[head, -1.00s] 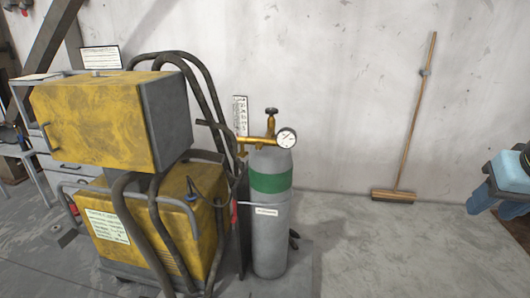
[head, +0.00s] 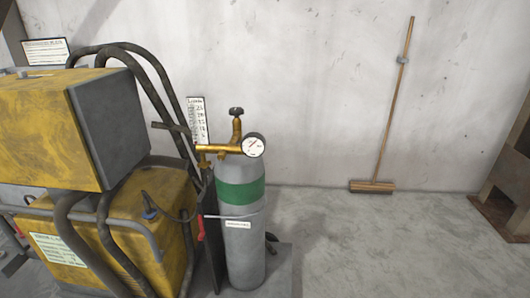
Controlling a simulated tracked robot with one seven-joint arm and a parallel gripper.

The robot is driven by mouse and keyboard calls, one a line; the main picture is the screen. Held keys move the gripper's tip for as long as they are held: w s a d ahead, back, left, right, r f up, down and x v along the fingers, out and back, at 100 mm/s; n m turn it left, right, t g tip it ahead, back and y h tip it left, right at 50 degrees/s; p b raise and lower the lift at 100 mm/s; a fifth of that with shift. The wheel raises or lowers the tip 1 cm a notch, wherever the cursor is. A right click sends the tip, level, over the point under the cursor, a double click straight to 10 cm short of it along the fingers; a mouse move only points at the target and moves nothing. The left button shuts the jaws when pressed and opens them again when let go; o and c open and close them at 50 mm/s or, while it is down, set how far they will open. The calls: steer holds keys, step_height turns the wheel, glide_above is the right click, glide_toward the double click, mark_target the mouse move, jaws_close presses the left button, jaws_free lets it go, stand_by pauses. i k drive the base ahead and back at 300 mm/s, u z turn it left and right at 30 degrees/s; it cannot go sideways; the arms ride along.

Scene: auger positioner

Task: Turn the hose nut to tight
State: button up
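A grey gas cylinder (head: 240,245) with a green band stands upright beside the yellow welding machine. On its top is a brass regulator (head: 222,148) with a round dial gauge (head: 253,145) at its right and a dark knob (head: 236,111) above. A brass fitting sits at the regulator's left end, close to the dark hoses. The hose nut is too small to single out, and how tight it is cannot be told. My gripper is not in view.
The yellow machine (head: 155,215) with a yellow box (head: 45,125) above it fills the left. Thick dark hoses (head: 168,95) loop behind it. A broom (head: 393,105) leans on the back wall. A brown metal frame (head: 507,180) stands at the right edge. The floor between is clear.

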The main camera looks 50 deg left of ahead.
mark_target(200, 165)
steer(key=u, duration=0.6)
steer(key=i, duration=0.15)
steer(key=z, duration=2.15)
steer(key=k, duration=1)
steer(key=z, duration=0.05)
steer(key=i, duration=0.1)
steer(key=u, duration=2.85)
steer(key=k, duration=0.15)
steer(key=z, duration=0.25)
steer(key=i, duration=0.2)
steer(key=z, duration=0.05)
